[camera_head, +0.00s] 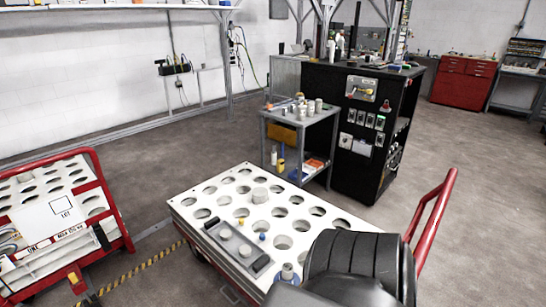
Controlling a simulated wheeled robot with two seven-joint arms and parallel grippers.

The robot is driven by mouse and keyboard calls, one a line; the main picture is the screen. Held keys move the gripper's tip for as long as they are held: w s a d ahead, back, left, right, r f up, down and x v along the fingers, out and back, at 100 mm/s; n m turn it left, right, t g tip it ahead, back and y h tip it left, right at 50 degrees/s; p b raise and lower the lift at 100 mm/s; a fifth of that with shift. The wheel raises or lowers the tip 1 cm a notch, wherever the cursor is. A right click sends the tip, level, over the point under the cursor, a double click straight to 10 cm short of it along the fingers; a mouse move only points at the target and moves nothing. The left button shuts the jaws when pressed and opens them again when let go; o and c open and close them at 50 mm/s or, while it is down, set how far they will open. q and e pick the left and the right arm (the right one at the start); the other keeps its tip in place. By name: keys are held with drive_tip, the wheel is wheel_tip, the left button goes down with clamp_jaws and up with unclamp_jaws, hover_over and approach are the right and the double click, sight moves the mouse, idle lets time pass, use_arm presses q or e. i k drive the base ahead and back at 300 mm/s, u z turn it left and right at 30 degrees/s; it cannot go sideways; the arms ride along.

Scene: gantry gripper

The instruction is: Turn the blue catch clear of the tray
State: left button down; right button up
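A grey tray (233,242) with a dark handle at each end lies on top of the white cart (185,208), a board with several round holes. A small blue piece (262,237), which looks like the blue catch, sits at the tray's right long edge. It is too small to tell which way it is turned or whether it overlaps the tray. Neither gripper shows; a large dark part of my own arm covers the cart's lower right.
A grey and blue fitting (287,273) stands near the cart's front, close to my arm. A red handle (434,215) rises at the cart's right. A red-framed rack (100,200) stands left. Behind are a small shelf table (300,125) and a black cabinet (345,110).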

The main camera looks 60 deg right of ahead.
sight(262, 237)
drive_tip(key=z, duration=0.75)
drive_tip(key=i, duration=0.9)
drive_tip(key=z, duration=0.75)
